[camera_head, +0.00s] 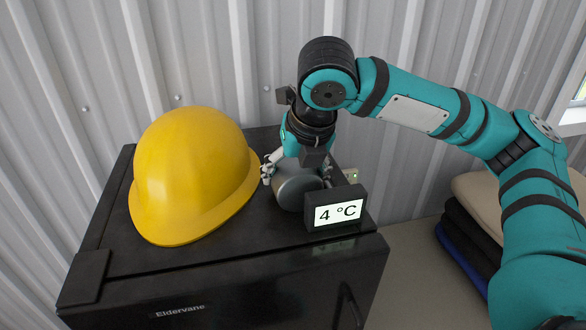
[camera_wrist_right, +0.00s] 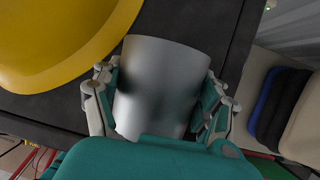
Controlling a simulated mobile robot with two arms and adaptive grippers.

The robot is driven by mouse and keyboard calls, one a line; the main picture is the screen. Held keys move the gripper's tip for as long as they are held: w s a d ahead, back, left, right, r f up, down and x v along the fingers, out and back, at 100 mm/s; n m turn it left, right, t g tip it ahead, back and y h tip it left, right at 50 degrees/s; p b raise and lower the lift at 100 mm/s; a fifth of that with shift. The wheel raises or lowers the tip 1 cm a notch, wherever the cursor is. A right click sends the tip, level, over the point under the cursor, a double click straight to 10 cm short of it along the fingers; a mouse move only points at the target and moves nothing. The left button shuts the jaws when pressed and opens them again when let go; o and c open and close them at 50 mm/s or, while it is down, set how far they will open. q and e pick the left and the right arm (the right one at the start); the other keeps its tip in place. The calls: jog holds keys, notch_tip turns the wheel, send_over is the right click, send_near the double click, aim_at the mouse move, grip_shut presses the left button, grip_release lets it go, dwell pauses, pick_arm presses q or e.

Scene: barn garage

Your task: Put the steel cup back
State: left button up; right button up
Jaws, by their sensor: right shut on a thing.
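The steel cup (camera_wrist_right: 158,85) is a plain grey metal cylinder between the fingers of my right gripper (camera_wrist_right: 158,100). In the head view the cup (camera_head: 298,194) is over the top of a black fridge (camera_head: 190,262), between a yellow hard hat and a small display. My right gripper (camera_head: 297,172) comes down on it from above and is shut on it. I cannot tell whether the cup's underside touches the fridge top. My left gripper is in neither view.
The yellow hard hat (camera_head: 190,172) stands close on the left of the cup. A display reading 4 °C (camera_head: 337,208) stands close in front of it, to the right. Folded cloths (camera_head: 466,238) are stacked at the right. A corrugated wall (camera_head: 190,60) rises behind.

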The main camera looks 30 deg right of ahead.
jog(key=o, duration=1)
jog(key=shift+f, duration=0.1)
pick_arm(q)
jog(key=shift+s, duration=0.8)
pick_arm(e)
jog(key=o, duration=0.4)
